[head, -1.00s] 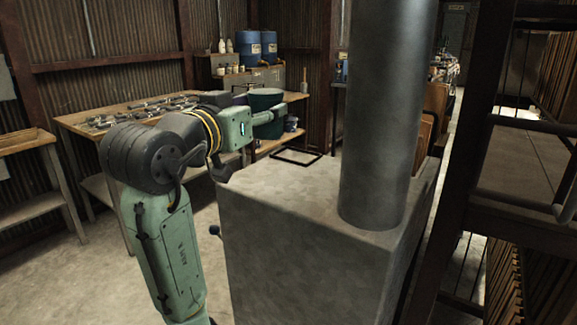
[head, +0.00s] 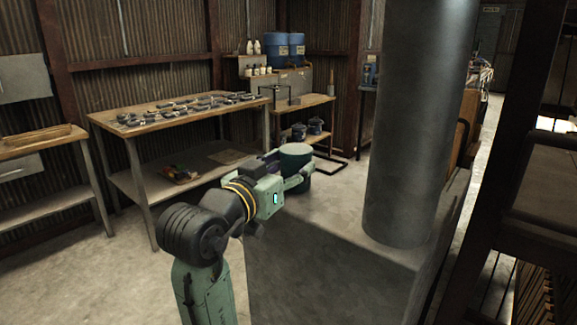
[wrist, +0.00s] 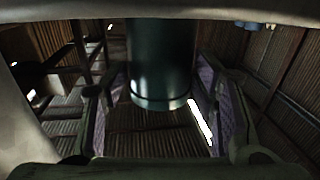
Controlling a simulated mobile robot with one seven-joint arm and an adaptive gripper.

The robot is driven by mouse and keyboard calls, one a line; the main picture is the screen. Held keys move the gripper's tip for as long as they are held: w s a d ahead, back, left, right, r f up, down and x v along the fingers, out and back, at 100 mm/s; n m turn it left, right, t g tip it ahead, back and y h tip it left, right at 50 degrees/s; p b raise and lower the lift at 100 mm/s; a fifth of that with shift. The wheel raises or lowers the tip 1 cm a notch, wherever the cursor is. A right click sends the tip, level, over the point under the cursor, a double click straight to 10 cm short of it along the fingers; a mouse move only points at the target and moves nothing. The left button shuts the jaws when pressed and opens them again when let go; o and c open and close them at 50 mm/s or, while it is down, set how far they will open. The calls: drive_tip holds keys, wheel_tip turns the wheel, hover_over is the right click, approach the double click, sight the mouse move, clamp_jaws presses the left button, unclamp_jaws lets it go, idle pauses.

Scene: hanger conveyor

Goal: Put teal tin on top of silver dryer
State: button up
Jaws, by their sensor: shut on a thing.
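The teal tin (head: 296,160) is a dark, upright cylinder held at the end of my arm. My gripper (head: 299,181) is shut on its side. In the wrist view the tin (wrist: 160,65) stands between the two fingers, its lower rim in sight. The silver dryer (head: 345,240) is a large grey box with a flat top. The tin shows over the far left part of that top; I cannot tell whether its base touches the surface. My arm hides part of the dryer's left edge.
A thick grey pipe (head: 418,120) rises from the dryer top, right of the tin. A workbench (head: 180,112) with small metal parts stands behind at left. Blue drums (head: 276,46) stand at the back. A dark frame (head: 500,150) is at right. The dryer top's front left is bare.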

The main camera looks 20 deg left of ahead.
drive_tip(key=shift+f, duration=0.2)
drive_tip(key=o, duration=1.4)
drive_tip(key=shift+r, duration=0.1)
